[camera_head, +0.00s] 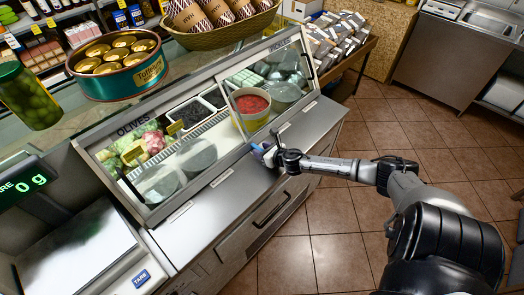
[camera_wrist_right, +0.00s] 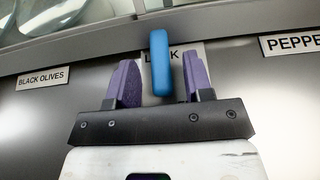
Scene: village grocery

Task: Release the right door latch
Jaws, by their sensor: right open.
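The latch (camera_wrist_right: 161,66) is a blue upright bar with rounded ends, in the middle of the wrist view, in front of a small, partly hidden label. My right gripper (camera_wrist_right: 160,82) is open, with one purple finger on each side of the latch and a visible gap on the left. The gap on the right is narrow, and I cannot tell whether that finger touches. In the head view my right gripper (camera_head: 264,152) is at the front of the glass display case (camera_head: 222,172), near its middle. The latch is too small to make out clearly there. My left gripper is not in view.
A "BLACK OLIVES" label (camera_wrist_right: 43,78) and a partly cut-off "PEPPE" label (camera_wrist_right: 291,41) flank the latch. A red-filled tub (camera_head: 250,108) stands behind the glass. A scale (camera_head: 85,255) is at the lower left. Tiled floor (camera_head: 330,220) lies open in front of the counter.

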